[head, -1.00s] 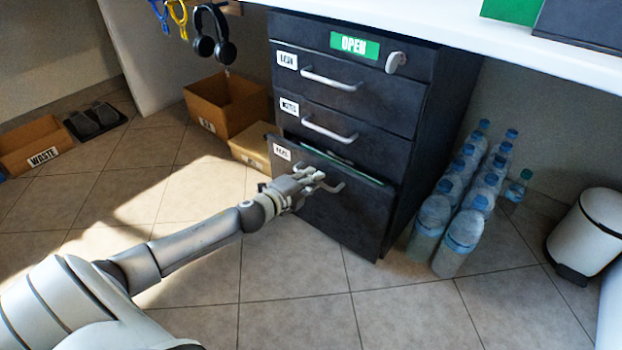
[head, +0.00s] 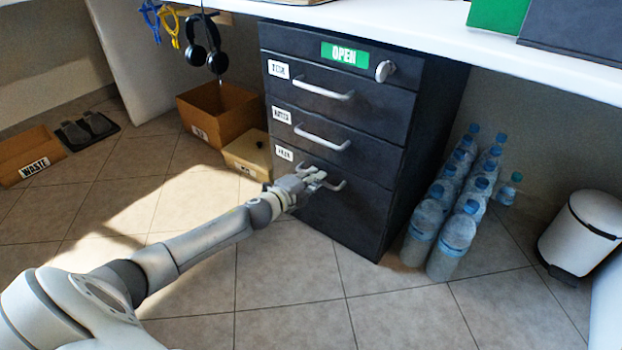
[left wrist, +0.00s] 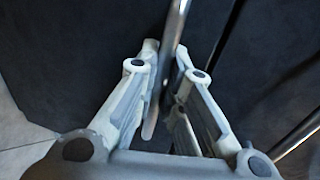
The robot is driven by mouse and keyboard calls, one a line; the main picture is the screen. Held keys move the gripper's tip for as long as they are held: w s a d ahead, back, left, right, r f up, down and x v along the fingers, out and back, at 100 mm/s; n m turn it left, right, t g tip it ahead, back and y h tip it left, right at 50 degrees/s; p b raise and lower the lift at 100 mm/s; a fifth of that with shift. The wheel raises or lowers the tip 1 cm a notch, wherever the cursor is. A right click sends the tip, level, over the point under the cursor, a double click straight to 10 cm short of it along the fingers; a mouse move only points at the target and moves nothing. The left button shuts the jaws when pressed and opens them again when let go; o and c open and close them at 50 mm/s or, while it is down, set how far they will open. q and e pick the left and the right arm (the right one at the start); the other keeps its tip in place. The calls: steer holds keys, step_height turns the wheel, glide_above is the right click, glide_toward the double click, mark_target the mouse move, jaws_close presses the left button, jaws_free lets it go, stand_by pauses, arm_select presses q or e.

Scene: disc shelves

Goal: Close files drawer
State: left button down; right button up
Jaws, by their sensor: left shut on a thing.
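The files drawer (head: 346,209) is the bottom drawer of a black cabinet. Its front now looks flush with the drawers above, with no gap showing at its top edge. My left gripper (head: 311,180) is at this drawer front, shut on its metal handle (head: 338,186). In the left wrist view the gripper (left wrist: 165,75) has its two fingers on either side of the handle bar (left wrist: 173,45), against the dark drawer front. Part of the handle is hidden by the gripper in the head view. My right gripper is not in view.
The upper drawers have handles (head: 322,141) and look shut; a green OPEN sign (head: 344,53) is on top. Several water bottles (head: 453,245) stand right of the cabinet, with a white bin (head: 582,235) beyond. Cardboard boxes (head: 215,111) stand left. The tiled floor in front is clear.

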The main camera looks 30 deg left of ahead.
arm_select(q)
steer(key=shift+w+a+r, duration=0.1)
steer(key=shift+a+r, duration=0.05)
steer(key=c, duration=1.5)
jaws_free()
steer(key=shift+w+d, duration=0.2)
steer(key=v, duration=1.2)
